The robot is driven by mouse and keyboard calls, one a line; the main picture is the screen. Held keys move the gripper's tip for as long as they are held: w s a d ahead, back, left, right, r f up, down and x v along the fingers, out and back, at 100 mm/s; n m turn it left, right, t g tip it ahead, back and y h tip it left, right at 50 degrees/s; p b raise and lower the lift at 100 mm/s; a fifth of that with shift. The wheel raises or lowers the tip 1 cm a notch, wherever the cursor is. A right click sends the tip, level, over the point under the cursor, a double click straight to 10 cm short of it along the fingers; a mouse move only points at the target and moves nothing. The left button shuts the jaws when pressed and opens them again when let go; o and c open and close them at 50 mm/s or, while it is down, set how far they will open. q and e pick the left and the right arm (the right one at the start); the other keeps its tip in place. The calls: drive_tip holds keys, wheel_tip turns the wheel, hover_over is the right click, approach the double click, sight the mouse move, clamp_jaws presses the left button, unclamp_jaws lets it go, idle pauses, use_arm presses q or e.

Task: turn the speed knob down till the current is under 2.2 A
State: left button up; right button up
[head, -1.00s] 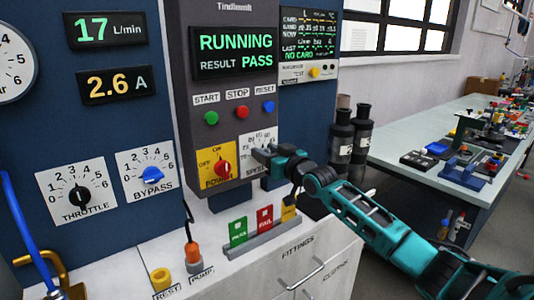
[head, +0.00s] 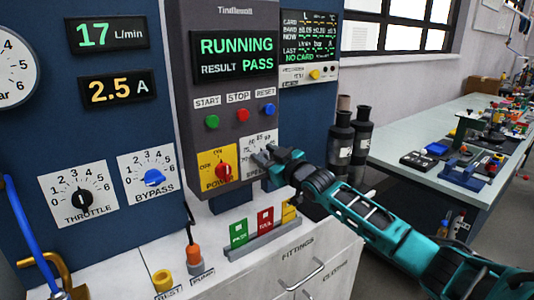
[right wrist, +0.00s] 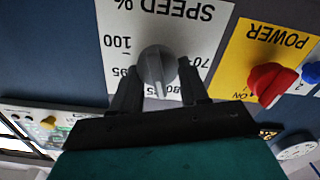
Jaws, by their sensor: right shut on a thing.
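The grey speed knob (right wrist: 157,68) sits on a white plate marked SPEED % (right wrist: 165,25), seen upside down in the right wrist view. My right gripper (right wrist: 159,72) is shut on the knob, one dark finger on each side. In the head view the gripper (head: 266,157) hides the knob and part of its plate (head: 258,139). The current display (head: 118,89) reads 2.5 A in yellow. My left gripper is not in view.
The red power knob (head: 222,171) on its yellow plate is close beside my gripper. START (head: 211,122), STOP (head: 243,115) and RESET (head: 269,109) buttons sit above. The screen (head: 236,55) reads RUNNING, RESULT PASS. The flow display (head: 107,34) reads 17 L/min.

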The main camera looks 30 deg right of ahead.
drive_tip(key=shift+a+n+p, duration=0.1)
drive_tip(key=shift+n+p, duration=0.2)
drive_tip(key=shift+n, duration=0.7)
drive_tip(key=o, duration=1.1)
drive_tip(key=shift+c, duration=0.2)
drive_tip(key=shift+s, duration=0.1)
drive_tip(key=s+d, duration=0.1)
drive_tip(key=s, duration=1.1)
drive_tip(key=shift+s, duration=0.35)
drive_tip(key=shift+f, duration=0.1)
